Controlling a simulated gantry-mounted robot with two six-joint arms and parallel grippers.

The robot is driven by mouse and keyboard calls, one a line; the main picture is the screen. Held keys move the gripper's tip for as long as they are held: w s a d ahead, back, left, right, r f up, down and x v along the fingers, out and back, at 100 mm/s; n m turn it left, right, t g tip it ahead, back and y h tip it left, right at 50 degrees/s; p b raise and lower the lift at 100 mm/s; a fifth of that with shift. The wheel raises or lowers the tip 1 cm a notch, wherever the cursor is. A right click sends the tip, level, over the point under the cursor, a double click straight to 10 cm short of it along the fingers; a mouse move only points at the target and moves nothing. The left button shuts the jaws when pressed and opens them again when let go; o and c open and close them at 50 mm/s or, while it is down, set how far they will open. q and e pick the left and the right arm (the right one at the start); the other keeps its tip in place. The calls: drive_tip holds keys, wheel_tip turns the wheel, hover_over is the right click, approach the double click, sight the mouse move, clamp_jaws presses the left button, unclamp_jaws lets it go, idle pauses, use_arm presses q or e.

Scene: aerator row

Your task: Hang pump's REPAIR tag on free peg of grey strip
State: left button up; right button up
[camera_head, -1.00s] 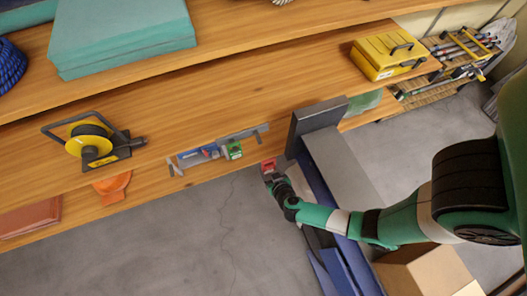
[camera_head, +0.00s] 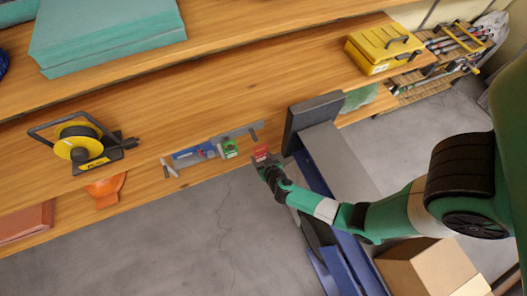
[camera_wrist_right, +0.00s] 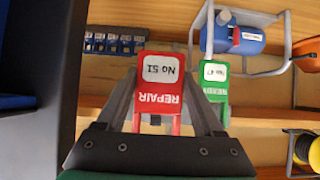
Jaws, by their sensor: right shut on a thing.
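My right gripper (camera_head: 264,163) is shut on the red REPAIR tag (camera_wrist_right: 160,82), marked No 51 and upside down in the wrist view. In the head view the red tag (camera_head: 261,152) is at the shelf's front edge, right of a green tag (camera_head: 229,148). In the wrist view the green tag (camera_wrist_right: 215,78), marked No 47, is beyond the right finger. The grey strip (camera_head: 243,132) runs along the shelf front behind the tags; I cannot make out its free peg clearly. A blue pump-like body (camera_head: 187,154) is left of the green tag. My left gripper is out of view.
A dark upright panel (camera_head: 304,124) stands close right of my gripper; a dark wall (camera_wrist_right: 42,75) fills the wrist view's left side. A yellow-black reel (camera_head: 80,143) and yellow case (camera_head: 380,57) sit on the shelf.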

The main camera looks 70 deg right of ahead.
drive_tip(key=w+d+f+b, duration=0.1)
drive_tip(key=w+d+b, duration=0.1)
drive_tip(key=w+d, duration=0.2)
drive_tip(key=shift+d+f, duration=0.2)
drive_tip(key=shift+d, duration=0.05)
idle(0.6)
drive_tip(key=shift+s, duration=0.1)
idle(0.3)
drive_tip(key=o, duration=1.2)
drive_tip(key=shift+a, duration=0.1)
